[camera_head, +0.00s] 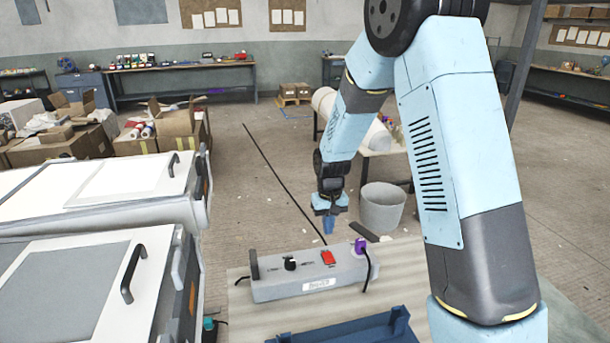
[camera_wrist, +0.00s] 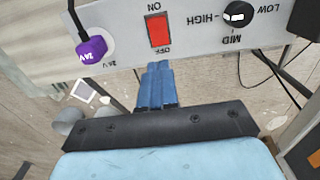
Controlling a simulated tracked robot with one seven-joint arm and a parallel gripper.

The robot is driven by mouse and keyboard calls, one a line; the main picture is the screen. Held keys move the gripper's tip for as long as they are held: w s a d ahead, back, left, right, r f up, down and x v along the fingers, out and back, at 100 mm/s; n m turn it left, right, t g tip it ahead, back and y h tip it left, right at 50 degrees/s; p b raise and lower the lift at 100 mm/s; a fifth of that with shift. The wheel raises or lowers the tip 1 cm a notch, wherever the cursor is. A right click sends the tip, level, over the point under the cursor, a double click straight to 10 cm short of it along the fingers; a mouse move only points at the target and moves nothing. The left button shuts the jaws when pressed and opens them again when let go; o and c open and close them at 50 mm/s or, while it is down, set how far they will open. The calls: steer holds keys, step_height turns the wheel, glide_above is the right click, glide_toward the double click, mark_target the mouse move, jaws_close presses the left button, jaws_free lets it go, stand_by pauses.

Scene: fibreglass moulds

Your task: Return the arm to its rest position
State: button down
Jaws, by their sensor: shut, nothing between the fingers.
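My gripper (camera_head: 328,224) hangs pointing down at the end of my light-blue arm, above and behind the grey control box in the head view. Its blue fingers are together and empty; they also show in the wrist view (camera_wrist: 157,84). The control box (camera_head: 312,284) sits on the bench and has a red switch (camera_head: 328,258), a black knob (camera_head: 290,264) and a purple plug (camera_head: 360,245). In the wrist view the fingertips appear just below the red ON/OFF switch (camera_wrist: 158,32). The knob (camera_wrist: 238,14) and the purple 24V plug (camera_wrist: 91,50) also show there. I see no contact with the box.
A blue tray-like part (camera_head: 350,332) lies in front of the box. A grey bin (camera_head: 382,207) stands behind the bench. White lidded units with black handles (camera_head: 133,273) fill the left. Cardboard boxes (camera_head: 180,125) stand further back. Open floor (camera_head: 250,195) lies between.

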steer(key=s+d+r+t, duration=0.1)
steer(key=s+d+r, duration=0.25)
steer(key=r, duration=0.35)
steer(key=s+d+r+m+t, duration=0.1)
steer(key=s+d+r, duration=0.1)
steer(key=s+r, duration=0.35)
steer(key=s+d+r+t, duration=0.1)
steer(key=s+d+r, duration=0.1)
steer(key=r, duration=0.6)
steer(key=s+d+r+t, duration=0.1)
steer(key=s+d+r, duration=0.2)
steer(key=s, duration=0.6)
steer(key=s+d+r+m+t, duration=0.1)
steer(key=s+d+r, duration=0.2)
steer(key=s, duration=0.6)
steer(key=shift+s+r+t, duration=0.25)
steer(key=shift+r+t, duration=0.05)
steer(key=shift+r, duration=0.85)
